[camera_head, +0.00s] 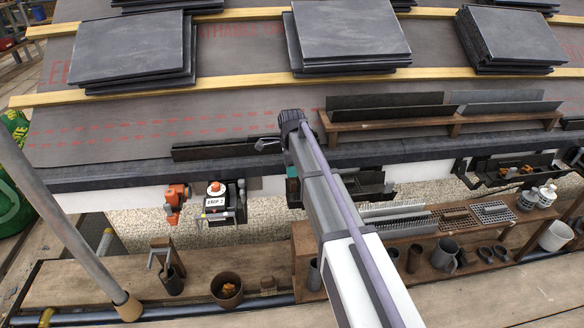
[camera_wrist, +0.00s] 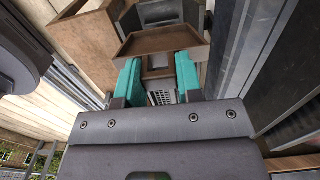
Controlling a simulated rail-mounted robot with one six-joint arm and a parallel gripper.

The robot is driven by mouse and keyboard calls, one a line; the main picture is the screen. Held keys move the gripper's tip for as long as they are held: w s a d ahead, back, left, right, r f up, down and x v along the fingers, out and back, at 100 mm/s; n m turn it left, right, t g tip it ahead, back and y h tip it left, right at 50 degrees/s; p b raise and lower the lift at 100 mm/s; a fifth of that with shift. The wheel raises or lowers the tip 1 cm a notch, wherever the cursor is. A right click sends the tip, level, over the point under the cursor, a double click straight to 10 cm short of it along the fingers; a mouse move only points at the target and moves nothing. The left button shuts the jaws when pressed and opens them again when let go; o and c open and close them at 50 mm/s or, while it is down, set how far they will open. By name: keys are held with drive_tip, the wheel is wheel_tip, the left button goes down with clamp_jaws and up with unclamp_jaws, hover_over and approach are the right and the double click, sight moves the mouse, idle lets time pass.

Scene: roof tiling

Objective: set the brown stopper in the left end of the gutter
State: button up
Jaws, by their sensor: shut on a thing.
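My gripper shows in the wrist view (camera_wrist: 158,62) with two teal fingers. It is shut on a brown, shallow, tray-shaped piece, which looks like the brown stopper (camera_wrist: 162,42). The piece sits across the fingertips. In the head view my arm covers most of the gripper, and only a bit of teal (camera_head: 292,186) shows left of the arm. The stopper is hidden there. A dark trough, which looks like a gutter piece (camera_head: 372,188), lies below the eave just right of my arm. I cannot tell which end is its left end or whether the stopper touches it.
A wooden shelf (camera_head: 425,226) below holds grilles, a mug and pipe fittings. A boxed device marked STOP (camera_head: 216,203) and an orange tool (camera_head: 175,200) hang left of my arm. Slate stacks (camera_head: 135,48) lie on the roof. Another dark trough (camera_head: 497,172) is at right.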

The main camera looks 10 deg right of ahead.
wheel_tip(320, 180, down, 7)
drive_tip(key=b, duration=0.5)
drive_tip(key=shift+r+b, duration=0.15)
drive_tip(key=shift+b, duration=0.2)
idle(0.7)
drive_tip(key=o, duration=1)
drive_tip(key=shift+o, duration=0.4)
drive_tip(key=o, duration=0.3)
